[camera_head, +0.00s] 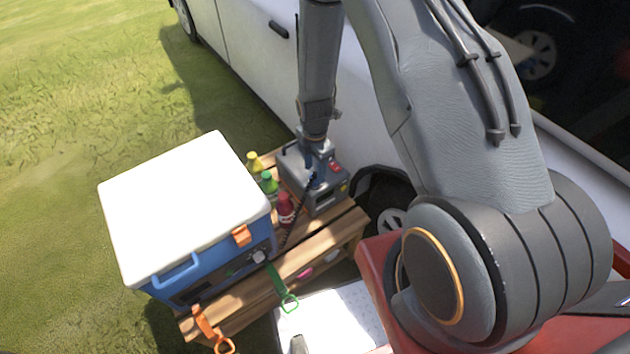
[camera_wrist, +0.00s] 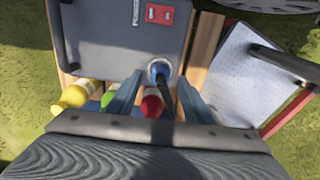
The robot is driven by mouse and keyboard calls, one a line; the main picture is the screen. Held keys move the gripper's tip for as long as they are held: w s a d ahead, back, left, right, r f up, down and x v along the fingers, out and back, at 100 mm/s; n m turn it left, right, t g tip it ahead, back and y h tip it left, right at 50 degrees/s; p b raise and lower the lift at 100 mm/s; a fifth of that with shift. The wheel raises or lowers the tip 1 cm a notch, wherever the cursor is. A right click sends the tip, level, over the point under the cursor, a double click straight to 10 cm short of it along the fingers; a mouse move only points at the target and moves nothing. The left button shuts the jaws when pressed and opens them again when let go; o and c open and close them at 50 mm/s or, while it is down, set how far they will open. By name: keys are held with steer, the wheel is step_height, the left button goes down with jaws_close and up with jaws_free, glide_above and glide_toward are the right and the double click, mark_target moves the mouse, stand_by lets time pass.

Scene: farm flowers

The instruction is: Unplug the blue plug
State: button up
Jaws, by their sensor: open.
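The blue plug (camera_wrist: 159,70) sits in a round socket on the face of a grey power box (camera_wrist: 100,35), with a dark cord running from it. The box (camera_head: 322,192) also shows in the head view on a wooden bench, where the plug is small and partly hidden by my gripper. My gripper (camera_wrist: 161,80) is open, with one blue-grey finger on each side of the plug. Whether the fingers touch it cannot be told. In the head view my gripper (camera_head: 314,160) is right at the box.
Yellow (camera_head: 254,162), green (camera_head: 269,183) and red (camera_head: 286,210) bottles stand close beside the box. A blue cooler with a white lid (camera_head: 185,200) is at the left of the bench (camera_head: 320,240). A white vehicle (camera_head: 250,70) stands close behind.

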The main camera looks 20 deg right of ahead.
mark_target(315, 173)
steer(key=shift+f+b, duration=0.8)
steer(key=shift+f, duration=0.95)
jaws_close()
steer(key=shift+r, duration=0.15)
steer(key=shift+r+p, duration=2)
steer(key=shift+r, duration=0.9)
